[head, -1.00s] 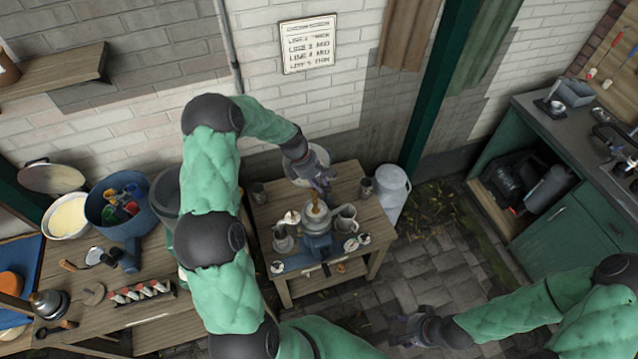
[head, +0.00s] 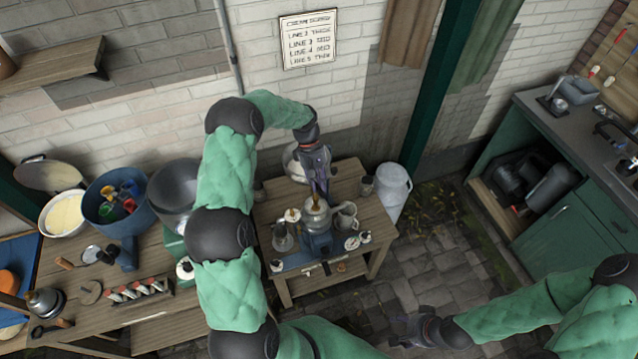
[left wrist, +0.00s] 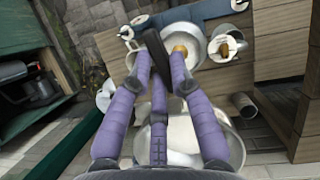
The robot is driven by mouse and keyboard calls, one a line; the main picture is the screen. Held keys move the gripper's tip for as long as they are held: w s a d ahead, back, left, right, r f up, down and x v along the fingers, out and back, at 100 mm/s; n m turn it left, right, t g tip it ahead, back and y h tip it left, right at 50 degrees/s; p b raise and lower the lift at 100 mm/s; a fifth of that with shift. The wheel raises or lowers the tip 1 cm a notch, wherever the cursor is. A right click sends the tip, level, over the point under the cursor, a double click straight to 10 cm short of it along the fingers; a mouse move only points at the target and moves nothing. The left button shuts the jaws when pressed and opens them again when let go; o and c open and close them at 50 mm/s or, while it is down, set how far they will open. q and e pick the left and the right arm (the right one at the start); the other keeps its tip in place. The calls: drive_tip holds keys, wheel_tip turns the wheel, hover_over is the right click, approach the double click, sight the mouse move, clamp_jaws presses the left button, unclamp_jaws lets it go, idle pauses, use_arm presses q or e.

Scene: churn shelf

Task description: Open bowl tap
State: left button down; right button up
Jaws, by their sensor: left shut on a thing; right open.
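A metal bowl (head: 318,221) tops the blue-based machine (head: 318,243) on the small wooden table. A brass-coloured tap (head: 316,205) stands at the bowl; in the left wrist view it (left wrist: 180,52) shows beside the fingertips. My left gripper (head: 321,190) reaches down from behind the bowl, its fingers closed at the tap. The tap's inner state is not visible. My right gripper (head: 405,332) is open and empty above the paving at lower right.
Metal jugs (head: 345,217) and (head: 283,236) stand close on either side of the bowl. A pale basin (head: 296,168) is behind it, partly hidden by my left arm. A white can (head: 393,188) stands right of the table (head: 372,218). Open paving (head: 450,260) lies further right.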

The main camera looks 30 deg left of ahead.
use_arm(q)
drive_tip(key=shift+m+g+y, duration=0.3)
drive_tip(key=shift+m, duration=0.7)
drive_tip(key=c, duration=1.1)
unclamp_jaws()
drive_tip(key=shift+s, duration=0.1)
drive_tip(key=shift+r, duration=0.1)
drive_tip(key=v, duration=1.2)
